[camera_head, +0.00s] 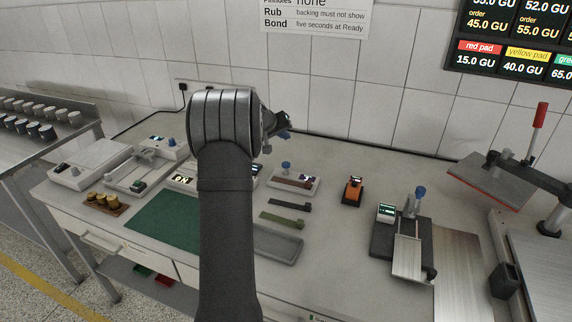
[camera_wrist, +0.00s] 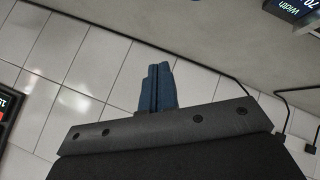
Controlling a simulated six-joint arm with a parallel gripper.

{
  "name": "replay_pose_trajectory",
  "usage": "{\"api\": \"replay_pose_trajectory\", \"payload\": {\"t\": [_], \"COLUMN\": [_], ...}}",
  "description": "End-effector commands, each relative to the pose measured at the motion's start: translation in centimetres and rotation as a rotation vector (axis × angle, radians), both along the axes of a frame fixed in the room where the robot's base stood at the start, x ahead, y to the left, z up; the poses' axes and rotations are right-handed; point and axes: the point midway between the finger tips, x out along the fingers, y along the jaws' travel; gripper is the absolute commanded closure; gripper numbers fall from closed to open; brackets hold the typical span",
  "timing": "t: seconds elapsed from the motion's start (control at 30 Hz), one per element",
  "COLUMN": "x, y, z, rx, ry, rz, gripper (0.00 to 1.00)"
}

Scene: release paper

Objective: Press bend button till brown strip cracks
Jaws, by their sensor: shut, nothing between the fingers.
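A brown strip (camera_head: 293,183) lies on a small white device (camera_head: 310,188) at the middle of the bench in the head view. The device has a blue knob (camera_head: 286,166) behind the strip and a small lit display at its right. I cannot make out a button marked bend. My gripper (camera_head: 284,124) is raised above and behind this device, apart from it, near the wall. In the wrist view its blue fingers (camera_wrist: 157,88) are together and empty, with wall tiles beyond them. The strip is out of the wrist view, so I cannot see any crack closely.
A dark strip (camera_head: 290,205) and an olive strip (camera_head: 285,219) lie in front of the device, with a grey tray (camera_head: 280,243) nearer. An orange-black device (camera_head: 353,189) stands to the right. My arm hides part of the green mat (camera_head: 160,222). A display (camera_wrist: 297,8) shows upper right in the wrist view.

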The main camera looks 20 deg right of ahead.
Motion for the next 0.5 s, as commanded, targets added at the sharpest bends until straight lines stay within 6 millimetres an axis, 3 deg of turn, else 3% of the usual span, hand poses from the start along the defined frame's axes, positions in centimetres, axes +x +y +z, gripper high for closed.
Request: {"api": "replay_pose_trajectory", "payload": {"t": [0.5], "x": [0.0], "y": [0.0], "z": [-6.5], "rx": [0.001], "ry": [0.003], "rz": [0.001], "gripper": [1.00]}}
